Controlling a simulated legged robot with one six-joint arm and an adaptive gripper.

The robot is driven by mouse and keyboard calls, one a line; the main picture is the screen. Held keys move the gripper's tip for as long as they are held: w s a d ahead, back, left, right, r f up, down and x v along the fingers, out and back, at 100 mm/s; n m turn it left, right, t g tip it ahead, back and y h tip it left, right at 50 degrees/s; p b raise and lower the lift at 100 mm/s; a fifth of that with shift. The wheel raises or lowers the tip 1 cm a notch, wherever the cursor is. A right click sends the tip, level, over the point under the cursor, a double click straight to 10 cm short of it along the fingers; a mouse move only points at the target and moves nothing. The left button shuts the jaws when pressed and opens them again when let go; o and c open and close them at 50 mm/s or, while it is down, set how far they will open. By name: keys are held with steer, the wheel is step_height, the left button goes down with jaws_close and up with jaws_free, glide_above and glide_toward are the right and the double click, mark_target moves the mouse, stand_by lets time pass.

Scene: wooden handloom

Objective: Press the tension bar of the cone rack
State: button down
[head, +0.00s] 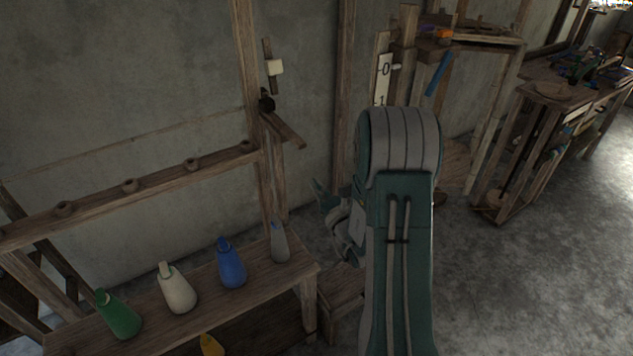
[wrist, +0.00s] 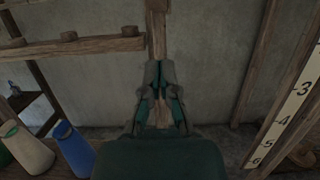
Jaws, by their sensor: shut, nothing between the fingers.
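The cone rack (head: 130,190) is a wooden frame on the left of the head view. A short wooden bar (head: 283,130), which looks like the tension bar, slants down to the right from a dark pivot on the rack's upright post (head: 247,60). My gripper (head: 318,192) is shut and empty, lower and to the right of this bar and apart from it in the picture. In the wrist view my gripper (wrist: 159,66) points at a wooden post (wrist: 157,35). I cannot tell the bar apart there.
Green (head: 118,314), white (head: 177,288), blue (head: 231,264) and grey (head: 280,244) cones stand on the rack's lower shelf; a yellow one (head: 210,345) is below. A numbered scale (wrist: 290,110) is at the right. A loom frame (head: 480,40) stands beyond my arm. Floor at right is clear.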

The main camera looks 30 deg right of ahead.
steer(key=w+r, duration=0.5)
steer(key=w, duration=0.1)
steer(key=shift+w+a+r, duration=0.15)
steer(key=shift+w+r, duration=0.2)
